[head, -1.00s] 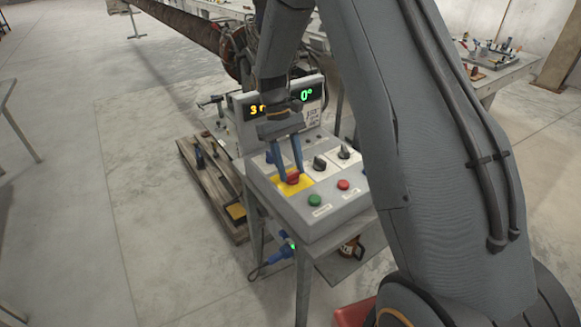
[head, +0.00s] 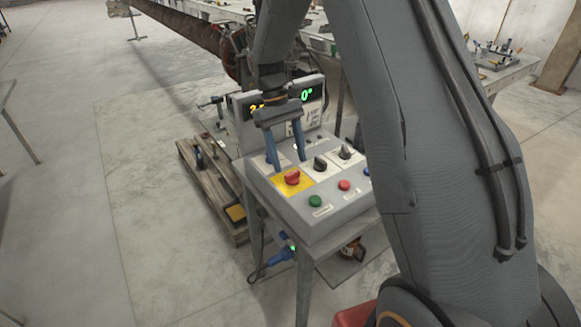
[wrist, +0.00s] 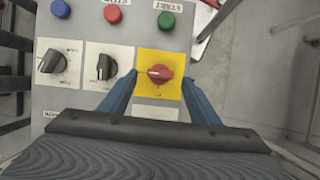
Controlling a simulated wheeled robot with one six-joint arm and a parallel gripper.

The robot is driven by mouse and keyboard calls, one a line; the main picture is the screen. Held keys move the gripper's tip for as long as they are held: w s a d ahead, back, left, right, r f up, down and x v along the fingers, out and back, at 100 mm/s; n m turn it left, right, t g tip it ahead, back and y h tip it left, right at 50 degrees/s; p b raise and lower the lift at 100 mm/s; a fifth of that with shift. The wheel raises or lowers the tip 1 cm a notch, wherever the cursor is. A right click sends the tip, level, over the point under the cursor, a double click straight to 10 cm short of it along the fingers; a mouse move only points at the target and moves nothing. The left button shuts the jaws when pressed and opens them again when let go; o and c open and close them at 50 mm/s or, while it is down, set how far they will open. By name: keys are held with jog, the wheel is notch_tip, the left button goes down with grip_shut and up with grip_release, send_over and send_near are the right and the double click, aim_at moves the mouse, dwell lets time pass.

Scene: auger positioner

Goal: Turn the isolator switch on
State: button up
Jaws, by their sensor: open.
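The isolator switch is a red rotary knob (head: 292,177) on a yellow plate (head: 307,185) at the left of the sloped control box. In the wrist view the red knob (wrist: 160,73) shows on its yellow square (wrist: 172,56), with its long side roughly across the picture. My gripper (head: 286,163) is open, with two blue fingers. In the head view it is just behind and above the knob. In the wrist view the fingers (wrist: 160,82) stand apart on either side of the knob's lower edge. No contact with the knob shows.
Two black selector knobs (head: 320,163) (head: 345,152) sit beside the yellow plate. Green (head: 315,201), red (head: 344,185) and blue buttons line the front. A display with lit digits (head: 307,95) stands behind. A wooden pallet (head: 212,190) lies left on the floor.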

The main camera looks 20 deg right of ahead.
jog(key=b+v, duration=0.1)
jog(key=v, duration=0.3)
jog(key=shift+w+r, duration=0.1)
jog(key=shift+r, duration=0.1)
jog(key=s+f+m+t, duration=0.1)
jog(key=s+t, duration=0.1)
jog(key=s, duration=0.8)
jog(key=s+f+m+t+y, duration=0.1)
jog(key=s+m+t, duration=0.1)
jog(key=s, duration=0.9)
jog(key=shift+d+f+t, duration=0.2)
jog(key=shift+d+t, duration=0.1)
jog(key=shift+t, duration=0.5)
jog(key=shift+s, duration=0.1)
